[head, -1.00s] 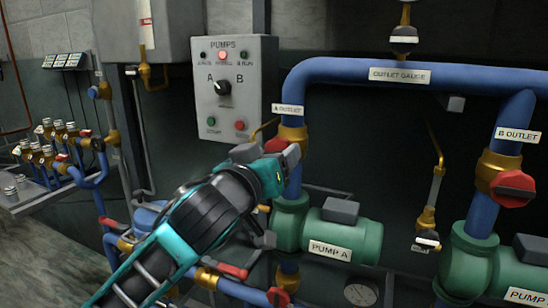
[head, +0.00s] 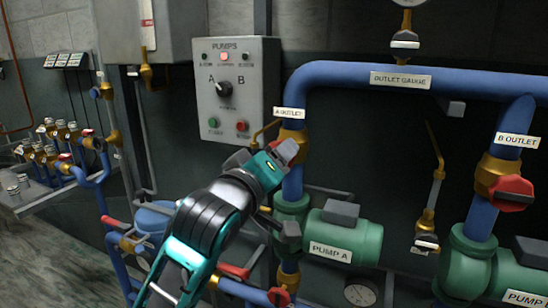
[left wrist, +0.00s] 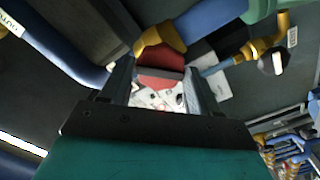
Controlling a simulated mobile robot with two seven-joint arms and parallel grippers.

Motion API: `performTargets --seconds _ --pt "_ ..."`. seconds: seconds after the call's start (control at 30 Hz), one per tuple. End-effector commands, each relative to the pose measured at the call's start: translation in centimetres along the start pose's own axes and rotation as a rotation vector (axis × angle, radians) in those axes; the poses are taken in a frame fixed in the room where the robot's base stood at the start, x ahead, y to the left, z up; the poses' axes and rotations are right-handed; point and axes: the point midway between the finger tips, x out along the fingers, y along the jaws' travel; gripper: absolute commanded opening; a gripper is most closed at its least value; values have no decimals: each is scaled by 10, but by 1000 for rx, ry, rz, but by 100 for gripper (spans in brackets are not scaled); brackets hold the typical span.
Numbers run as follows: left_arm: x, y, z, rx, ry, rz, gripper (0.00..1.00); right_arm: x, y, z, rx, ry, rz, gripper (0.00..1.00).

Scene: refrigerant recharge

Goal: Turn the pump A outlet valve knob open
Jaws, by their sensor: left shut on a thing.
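The red pump A outlet valve knob (left wrist: 160,79) shows between my fingers in the left wrist view, in front of its brass valve body. My left gripper (left wrist: 157,92) is shut on this knob. In the head view my left gripper (head: 285,153) is at the brass valve (head: 293,137) just below the "A OUTLET" label (head: 289,113), and it hides most of the knob. The green pump A (head: 345,236) is below it. My right gripper is in neither view.
The red B outlet knob (head: 512,192) is on the right pipe. The grey pumps control box (head: 230,95) hangs behind and left of the gripper. A blue outlet pipe (head: 345,72) arches above. Other red-handled valves (head: 233,271) lie below the arm.

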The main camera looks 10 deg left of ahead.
Motion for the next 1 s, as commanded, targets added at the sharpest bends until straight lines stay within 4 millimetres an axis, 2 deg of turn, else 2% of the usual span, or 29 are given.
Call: performTargets --seconds 0.2,0.53,1.0 --pt "1 -1 2 -26 -6 -4 25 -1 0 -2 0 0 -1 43" --pt "1 0 1 -359 -6 -5 25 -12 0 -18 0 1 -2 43" --pt "1 -1 2 -425 -6 -6 25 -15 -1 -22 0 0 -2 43"
